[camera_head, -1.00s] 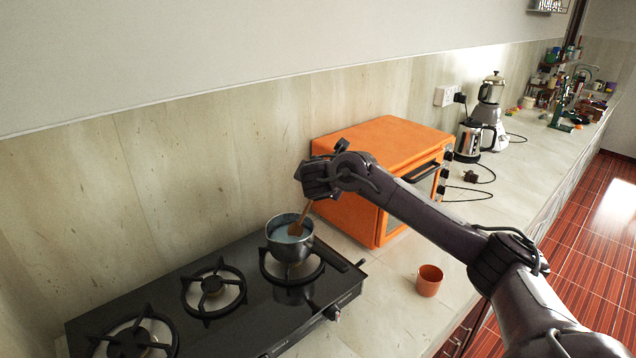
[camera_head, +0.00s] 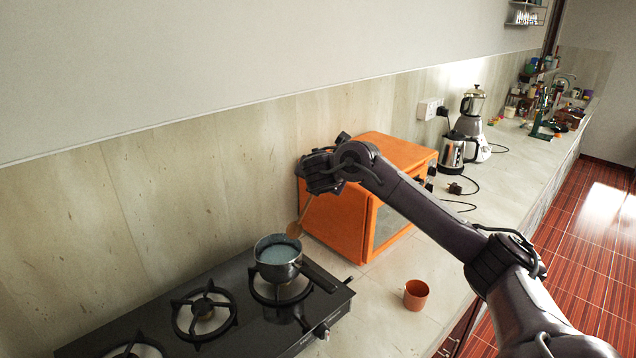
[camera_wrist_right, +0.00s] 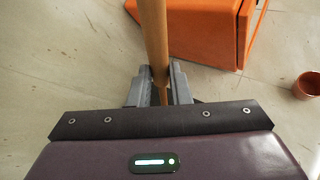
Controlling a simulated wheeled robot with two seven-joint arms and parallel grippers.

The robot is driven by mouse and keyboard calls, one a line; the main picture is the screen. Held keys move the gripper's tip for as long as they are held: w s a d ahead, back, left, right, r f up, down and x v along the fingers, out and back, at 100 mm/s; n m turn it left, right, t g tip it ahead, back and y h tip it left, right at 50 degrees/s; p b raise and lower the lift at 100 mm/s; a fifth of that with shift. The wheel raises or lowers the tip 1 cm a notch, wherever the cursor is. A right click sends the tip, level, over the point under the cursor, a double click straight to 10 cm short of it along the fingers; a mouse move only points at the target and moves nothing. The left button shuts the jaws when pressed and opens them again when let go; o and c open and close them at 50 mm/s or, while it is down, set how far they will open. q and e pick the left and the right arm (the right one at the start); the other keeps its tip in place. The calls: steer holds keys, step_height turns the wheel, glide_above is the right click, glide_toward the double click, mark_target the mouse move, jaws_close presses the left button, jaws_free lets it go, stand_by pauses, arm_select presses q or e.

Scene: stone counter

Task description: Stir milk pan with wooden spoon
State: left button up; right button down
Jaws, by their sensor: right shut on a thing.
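The milk pan (camera_head: 279,271) is a small dark metal pan with pale bluish-white milk (camera_head: 277,253). It stands upright on the right burner, its handle pointing right. My right gripper (camera_head: 316,188) is above and right of the pan, in front of the orange oven. It is shut on the wooden spoon (camera_head: 294,230), whose bowl hangs down just above the pan's back right rim, apart from the milk. In the right wrist view the spoon's handle (camera_wrist_right: 154,35) stands between the two fingers (camera_wrist_right: 158,85). My left gripper is not in view.
A black gas stove (camera_head: 247,325) lies under the pan. The orange oven (camera_head: 338,221) stands close behind my right gripper. An orange cup (camera_head: 416,295) stands on the counter to the right. A kettle (camera_head: 452,152) and a blender (camera_head: 473,120) are farther back.

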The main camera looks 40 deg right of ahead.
steer(key=shift+r, duration=0.1)
stand_by(0.4)
step_height(320, 180, up, 5)
steer(key=shift+f, duration=0.1)
stand_by(0.4)
